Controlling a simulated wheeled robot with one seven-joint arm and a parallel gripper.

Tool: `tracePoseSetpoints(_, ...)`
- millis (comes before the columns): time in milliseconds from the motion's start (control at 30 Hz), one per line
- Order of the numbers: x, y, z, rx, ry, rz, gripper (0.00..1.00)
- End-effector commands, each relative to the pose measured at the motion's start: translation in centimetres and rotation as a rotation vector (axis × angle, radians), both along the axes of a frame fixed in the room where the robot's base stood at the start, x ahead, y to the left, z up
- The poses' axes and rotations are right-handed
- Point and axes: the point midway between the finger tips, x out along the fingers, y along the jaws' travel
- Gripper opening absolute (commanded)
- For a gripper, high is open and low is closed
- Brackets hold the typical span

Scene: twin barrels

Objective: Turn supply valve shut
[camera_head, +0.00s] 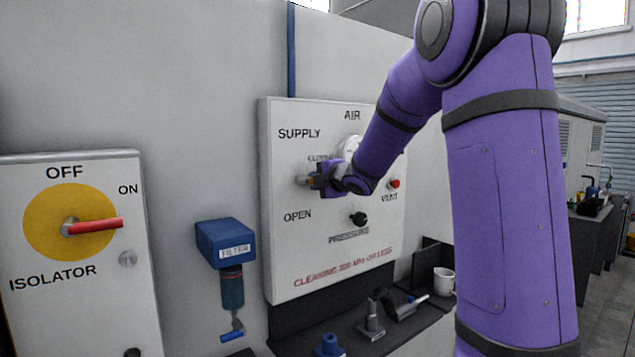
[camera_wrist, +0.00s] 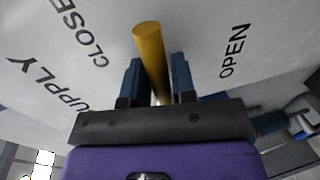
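The supply valve's yellow lever (camera_wrist: 150,50) stands between my two gripper fingers in the wrist view, its rounded end past the fingertips. The CLOSED marking is to its left there and the OPEN marking to its right. The lever points between the two markings. My gripper (camera_wrist: 157,75) has its dark blue fingers close on both sides of the lever; I cannot tell whether both touch it. In the head view my gripper (camera_head: 322,180) is at the supply valve (camera_head: 303,180), on the left of the white panel (camera_head: 335,265), and hides most of the lever.
The panel also has a red VENT knob (camera_head: 394,183) and a black PRESSURE knob (camera_head: 358,218). A blue filter (camera_head: 225,240) and an isolator box with a red handle (camera_head: 92,227) are to the left. A shelf below holds a white mug (camera_head: 444,281) and fittings.

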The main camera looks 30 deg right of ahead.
Motion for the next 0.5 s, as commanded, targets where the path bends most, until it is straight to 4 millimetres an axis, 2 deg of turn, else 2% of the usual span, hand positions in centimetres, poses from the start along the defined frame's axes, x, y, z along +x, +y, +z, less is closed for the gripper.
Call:
tracePoseSetpoints(33,0.0,0.0,0.0,0.000,0.000,0.000,0.37)
tracePoseSetpoints(67,0.0,0.0,0.0,0.001,0.000,0.000,0.43)
tracePoseSetpoints(367,-0.1,0.0,0.1,0.002,-0.001,0.000,0.43)
tracePoseSetpoints(500,-1.1,-0.1,0.3,0.002,-0.001,0.000,0.43)
